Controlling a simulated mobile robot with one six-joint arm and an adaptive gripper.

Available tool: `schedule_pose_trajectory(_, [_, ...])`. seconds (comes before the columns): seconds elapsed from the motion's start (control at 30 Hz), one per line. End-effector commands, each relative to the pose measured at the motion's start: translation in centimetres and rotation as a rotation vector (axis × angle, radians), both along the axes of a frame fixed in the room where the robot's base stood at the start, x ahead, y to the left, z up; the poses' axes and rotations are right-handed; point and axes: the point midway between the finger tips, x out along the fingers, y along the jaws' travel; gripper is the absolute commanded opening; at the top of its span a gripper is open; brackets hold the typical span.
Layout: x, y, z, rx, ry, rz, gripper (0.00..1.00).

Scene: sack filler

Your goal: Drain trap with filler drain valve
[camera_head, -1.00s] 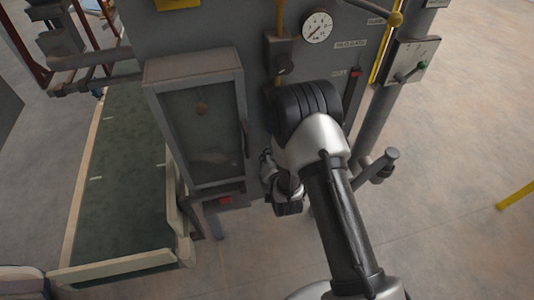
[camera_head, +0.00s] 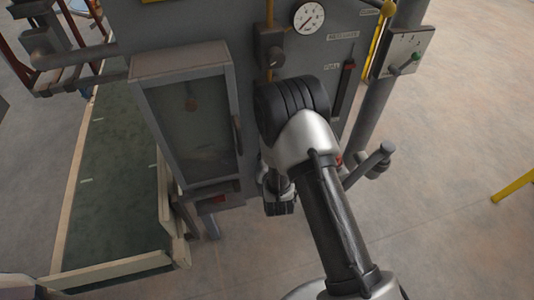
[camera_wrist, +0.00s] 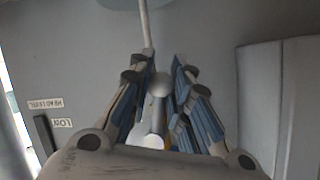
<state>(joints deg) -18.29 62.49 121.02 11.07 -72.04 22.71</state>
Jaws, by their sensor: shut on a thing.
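My gripper's blue-padded fingers (camera_wrist: 165,70) are closed around a pale, round-ended metal handle (camera_wrist: 157,88) in the wrist view. It appears to be the drain valve's handle; the valve body is mostly hidden by the gripper. A thin rod (camera_wrist: 146,30) runs up from near the fingertips to a rounded grey part at the top edge. In the head view my gripper (camera_head: 279,205) is low beside the grey sack filler (camera_head: 215,30), partly covered by my arm. The contact with the handle cannot be seen there. I cannot make out the trap.
A grey glass-fronted box (camera_head: 190,125) projects from the filler left of my arm. A pressure gauge (camera_head: 308,17) and a level slot (camera_head: 346,85) are above. A crank-like handle (camera_head: 376,160) stands out at the right. The floor (camera_head: 440,200) at the right is mostly clear.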

Motion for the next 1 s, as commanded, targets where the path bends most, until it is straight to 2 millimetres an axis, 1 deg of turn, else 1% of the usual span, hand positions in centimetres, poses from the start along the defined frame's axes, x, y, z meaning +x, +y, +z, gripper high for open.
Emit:
schedule_pose_trajectory(0.03, [-0.1, -0.1, -0.1, -0.001, 0.004, -0.002, 0.19])
schedule_pose_trajectory(0.37, [0.0, 0.0, -0.1, 0.001, 0.002, -0.001, 0.4])
schedule_pose_trajectory(0.7, [-0.2, 0.0, 0.1, 0.001, 0.001, 0.0, 0.4])
schedule_pose_trajectory(0.77, [-0.7, -0.1, 0.2, 0.0, 0.002, 0.001, 0.4])
schedule_pose_trajectory(0.87, [-2.0, -0.2, 0.7, 0.001, 0.003, 0.0, 0.4])
schedule_pose_trajectory(1.0, [-4.8, -0.6, 1.8, -0.001, 0.004, 0.002, 0.4])
